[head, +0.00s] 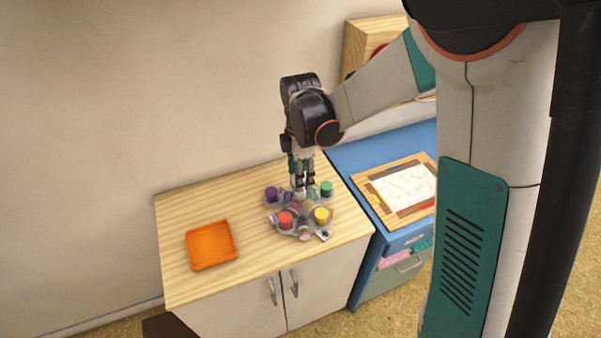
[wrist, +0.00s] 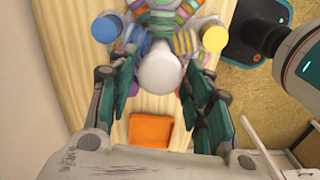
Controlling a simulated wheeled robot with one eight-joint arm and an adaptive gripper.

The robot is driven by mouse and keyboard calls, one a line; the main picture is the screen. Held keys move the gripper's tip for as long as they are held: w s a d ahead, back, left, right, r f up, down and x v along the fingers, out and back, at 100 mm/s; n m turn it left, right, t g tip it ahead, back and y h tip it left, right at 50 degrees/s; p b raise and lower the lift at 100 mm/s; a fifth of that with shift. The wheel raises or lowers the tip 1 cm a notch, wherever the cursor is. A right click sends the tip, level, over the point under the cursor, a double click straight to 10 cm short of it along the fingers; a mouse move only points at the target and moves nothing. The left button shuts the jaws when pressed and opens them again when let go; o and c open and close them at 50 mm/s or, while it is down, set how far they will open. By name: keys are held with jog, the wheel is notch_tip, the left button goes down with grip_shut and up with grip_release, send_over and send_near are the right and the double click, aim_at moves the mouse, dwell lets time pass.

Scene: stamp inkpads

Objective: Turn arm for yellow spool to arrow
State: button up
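A turnstile-like holder with several coloured spools stands on the wooden cabinet top. The yellow spool (head: 321,215) is at its front right; it also shows at the upper right of the wrist view (wrist: 214,36). A red spool (head: 285,220), a purple spool (head: 271,194) and a green spool (head: 326,189) stand on other arms. My gripper (head: 303,184) points down over the back middle of the holder. In the wrist view its fingers are apart, either side of a white rounded post (wrist: 160,68). Contact is unclear. I cannot make out the arrow.
An orange tray (head: 211,246) lies on the left of the wooden top (head: 180,215). A blue cabinet (head: 345,155) with a wood-framed board (head: 405,188) stands at the right. The wall is close behind. The wooden top between tray and holder is clear.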

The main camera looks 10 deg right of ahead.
dwell(0.3)
notch_tip(320, 180, up, 12)
dwell(0.6)
jog(key=s+d+m+t, duration=0.2)
jog(key=s+d+m, duration=0.1)
jog(key=s+m, duration=0.3)
jog(key=s+d+r+m+t, duration=0.1)
jog(key=s+d+m+t, duration=0.1)
jog(key=s+m, duration=0.4)
jog(key=s+d+r+m+t+b, duration=0.1)
jog(key=s+d+m+t, duration=0.2)
jog(key=s+m, duration=0.4)
jog(key=shift+s+d+r, duration=0.25)
jog(key=shift+s+d, duration=0.15)
jog(key=shift+s, duration=0.05)
